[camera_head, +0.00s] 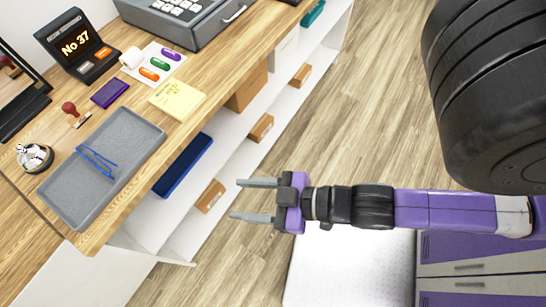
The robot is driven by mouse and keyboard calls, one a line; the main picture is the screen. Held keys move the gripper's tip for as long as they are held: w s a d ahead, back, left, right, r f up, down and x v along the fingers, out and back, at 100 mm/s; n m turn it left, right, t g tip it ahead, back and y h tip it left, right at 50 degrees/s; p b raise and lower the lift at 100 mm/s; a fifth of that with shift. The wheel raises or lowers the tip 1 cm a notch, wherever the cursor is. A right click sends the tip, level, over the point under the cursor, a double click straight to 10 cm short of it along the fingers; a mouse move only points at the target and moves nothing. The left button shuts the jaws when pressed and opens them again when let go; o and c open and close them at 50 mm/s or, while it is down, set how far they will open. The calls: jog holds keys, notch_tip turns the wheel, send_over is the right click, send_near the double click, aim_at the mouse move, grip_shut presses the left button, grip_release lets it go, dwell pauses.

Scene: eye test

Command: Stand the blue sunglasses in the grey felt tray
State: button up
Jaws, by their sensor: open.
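The blue sunglasses (98,162) show as a thin blue frame with long arms inside the grey felt tray (128,150). I cannot tell whether they stand or lie flat, and their lenses are not clear. The tray is shallow and rests on the wooden counter at the left, near its front edge. My gripper (236,200) is open and empty, with its two fingers pointing left. It is apart from the tray, to its right, over the floor and shelf side of the counter.
On the counter (120,205) near the tray are a service bell (35,157), a red stamp (72,112), a purple pad (109,93) and yellow notes (177,99). A cash register (185,15) stands farther back. Shelves below hold a dark blue bin (184,164) and several cardboard boxes.

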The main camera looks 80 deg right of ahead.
jog(key=s+r+m+h, duration=0.1)
jog(key=s+r, duration=0.4)
jog(key=s, duration=0.1)
jog(key=shift+s+d+r+t, duration=0.15)
jog(key=shift+d+r+t, duration=0.1)
jog(key=shift+d+t, duration=0.2)
dwell(0.8)
